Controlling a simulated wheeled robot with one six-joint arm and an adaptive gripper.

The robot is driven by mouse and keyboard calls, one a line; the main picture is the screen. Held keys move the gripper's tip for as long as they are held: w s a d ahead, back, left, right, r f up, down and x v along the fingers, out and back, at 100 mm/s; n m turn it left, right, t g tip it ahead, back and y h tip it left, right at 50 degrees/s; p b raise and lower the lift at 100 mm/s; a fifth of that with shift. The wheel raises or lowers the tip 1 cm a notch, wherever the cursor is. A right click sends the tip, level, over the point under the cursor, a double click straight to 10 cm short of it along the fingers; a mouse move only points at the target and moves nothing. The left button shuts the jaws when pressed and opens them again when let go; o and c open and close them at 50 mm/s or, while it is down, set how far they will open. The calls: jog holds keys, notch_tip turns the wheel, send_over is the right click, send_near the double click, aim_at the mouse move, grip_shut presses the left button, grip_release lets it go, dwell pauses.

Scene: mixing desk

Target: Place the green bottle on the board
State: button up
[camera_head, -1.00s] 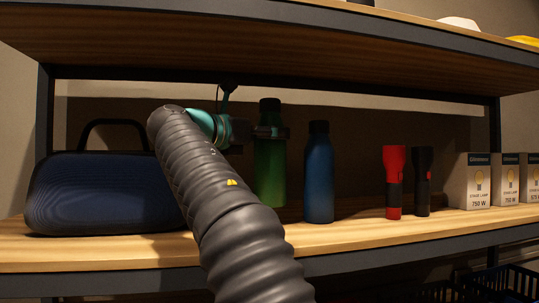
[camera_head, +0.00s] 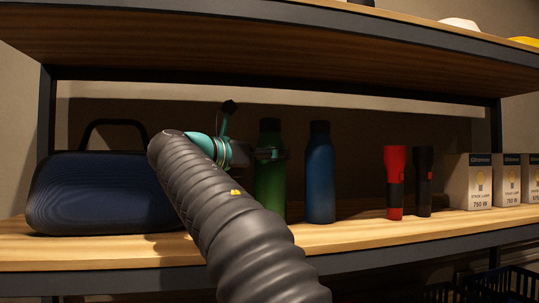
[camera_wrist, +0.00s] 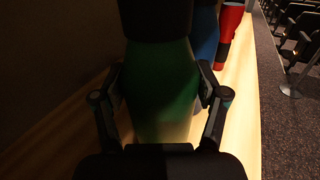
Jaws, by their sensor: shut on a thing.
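The green bottle (camera_head: 270,188) with a black cap stands upright at the lower shelf board (camera_head: 370,236), just left of the blue bottle (camera_head: 320,175). Its base shows about level with the blue bottle's base; whether it touches the wood is hard to tell. My gripper (camera_head: 268,153) is shut around its upper body, coming from the left. In the wrist view the green bottle (camera_wrist: 162,90) fills the space between my two fingers, with the lit wood below it.
A dark blue speaker-like case (camera_head: 100,190) with a handle stands on the left. A red flashlight (camera_head: 395,185), a black flashlight (camera_head: 424,180) and lamp boxes (camera_head: 475,182) stand to the right. The upper shelf (camera_head: 250,45) hangs over my arm. Bare wood lies along the front.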

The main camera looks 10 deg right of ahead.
jog(key=o, duration=1.8)
jog(key=v, duration=1.2)
jog(key=shift+s+p, duration=0.1)
jog(key=shift+p, duration=0.25)
